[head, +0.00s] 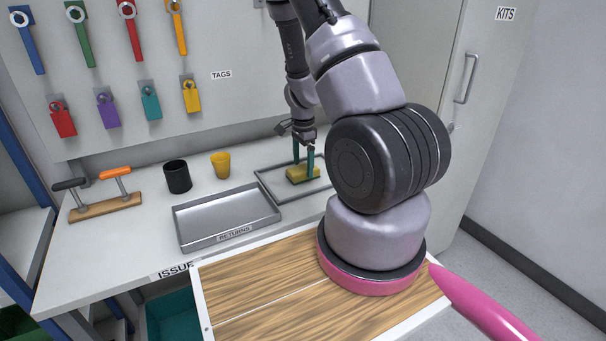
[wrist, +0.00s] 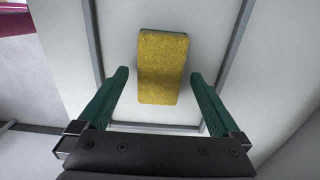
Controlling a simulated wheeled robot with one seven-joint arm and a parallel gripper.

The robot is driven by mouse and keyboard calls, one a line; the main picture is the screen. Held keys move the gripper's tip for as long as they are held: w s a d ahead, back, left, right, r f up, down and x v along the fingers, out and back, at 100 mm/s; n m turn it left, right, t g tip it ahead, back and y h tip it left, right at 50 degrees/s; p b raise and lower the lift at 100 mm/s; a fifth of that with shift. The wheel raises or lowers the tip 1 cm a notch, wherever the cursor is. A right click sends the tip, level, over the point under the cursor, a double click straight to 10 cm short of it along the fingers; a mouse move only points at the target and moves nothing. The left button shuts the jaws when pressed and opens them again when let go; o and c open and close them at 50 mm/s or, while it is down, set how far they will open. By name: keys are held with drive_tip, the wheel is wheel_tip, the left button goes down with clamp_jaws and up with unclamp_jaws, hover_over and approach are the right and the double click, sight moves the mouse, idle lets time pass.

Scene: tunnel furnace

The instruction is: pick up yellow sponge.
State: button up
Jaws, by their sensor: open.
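The yellow sponge (head: 302,173) lies on the white surface inside a thin grey frame (head: 262,186) on the counter. In the wrist view the sponge (wrist: 162,66) is a yellow block with a thin darker green edge, lying lengthwise between the frame's bars. My gripper (head: 303,164) is open with green fingers, pointing down at the sponge in the head view. In the wrist view its two fingertips (wrist: 159,75) stand apart, one on each side of the sponge's near end. They show clear gaps to the sponge. Nothing is held.
A grey metal tray (head: 226,237) labelled RETURNS sits left of the frame. Tools and tags hang on the board (head: 225,38) behind. A tall cabinet (head: 425,100) is at right.

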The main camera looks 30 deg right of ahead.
sight(303, 168)
wheel_tip(303, 168, down, 2)
drive_tip(key=shift+f, duration=0.15)
drive_tip(key=c, duration=1.4)
wheel_tip(303, 168, up, 10)
drive_tip(key=shift+r, duration=0.1)
